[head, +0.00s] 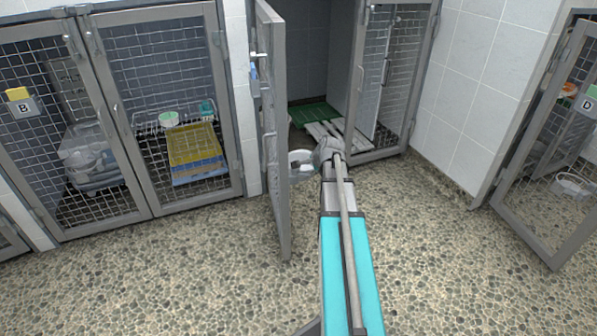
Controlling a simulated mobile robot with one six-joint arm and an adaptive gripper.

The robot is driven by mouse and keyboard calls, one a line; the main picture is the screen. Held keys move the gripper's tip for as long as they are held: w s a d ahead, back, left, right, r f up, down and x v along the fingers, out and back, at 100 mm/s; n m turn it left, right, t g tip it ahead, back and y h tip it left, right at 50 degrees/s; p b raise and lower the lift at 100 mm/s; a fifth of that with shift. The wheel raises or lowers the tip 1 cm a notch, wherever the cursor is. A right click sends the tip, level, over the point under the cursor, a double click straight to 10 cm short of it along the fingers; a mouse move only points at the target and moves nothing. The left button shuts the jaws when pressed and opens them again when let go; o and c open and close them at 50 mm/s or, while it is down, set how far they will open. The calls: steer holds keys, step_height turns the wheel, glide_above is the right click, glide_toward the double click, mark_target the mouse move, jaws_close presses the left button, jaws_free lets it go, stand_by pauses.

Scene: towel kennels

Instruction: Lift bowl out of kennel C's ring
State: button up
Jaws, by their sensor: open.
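The kennel between those marked B and D stands open, its door (273,125) swung out toward me; I see no letter C on it. A pale bowl (299,158) with something dark in it shows low at the kennel's opening, just right of the door edge. Its ring cannot be made out. My gripper (319,152) is open, at the bowl's right side in the picture, and it and my arm cover part of that area. Whether it touches the bowl cannot be told. The fingertips are too small to see clearly.
Inside the open kennel lie a green mat (308,112) and a pale slatted board (345,131). Left, closed kennel B (22,106) and its neighbour hold bowls and a yellow-topped bed (195,147). Right, kennel D (588,103) has a mesh door. The pebbled floor (180,270) is clear.

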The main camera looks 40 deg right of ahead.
steer(key=shift+b+x, duration=1.05)
steer(key=shift+x, duration=0.6)
jaws_close()
